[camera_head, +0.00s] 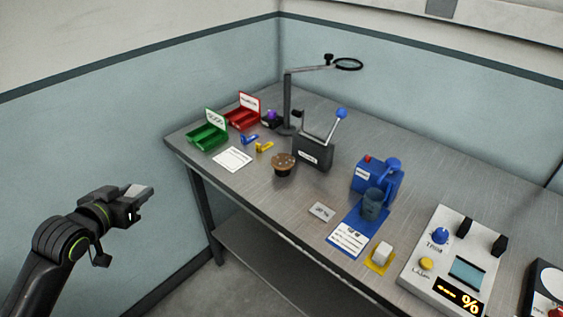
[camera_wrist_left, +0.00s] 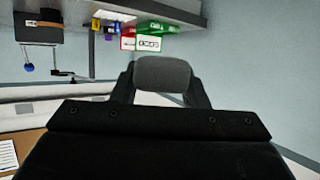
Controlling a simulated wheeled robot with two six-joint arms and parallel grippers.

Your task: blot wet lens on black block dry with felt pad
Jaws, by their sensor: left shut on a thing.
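My left gripper (camera_head: 139,198) is off the table's left side, in the air, shut on a grey pad-like piece. In the left wrist view this grey pad (camera_wrist_left: 162,75) sits between the two fingers, its rounded face showing. A small black block (camera_head: 270,123) with a purple rounded piece (camera_head: 271,114) on top stands at the back of the table, by the red bin; whether that piece is the lens, or wet, I cannot tell. A larger black block (camera_head: 313,154) with a blue-knobbed lever stands nearer the middle. My right gripper is not in view.
The metal table (camera_head: 330,185) carries a green bin (camera_head: 207,138), a red bin (camera_head: 241,117), a magnifier stand (camera_head: 287,105), a brown round piece (camera_head: 284,166), a blue device (camera_head: 377,183), a white block (camera_head: 383,253) on yellow and a control panel (camera_head: 447,262). Air around my left gripper is clear.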

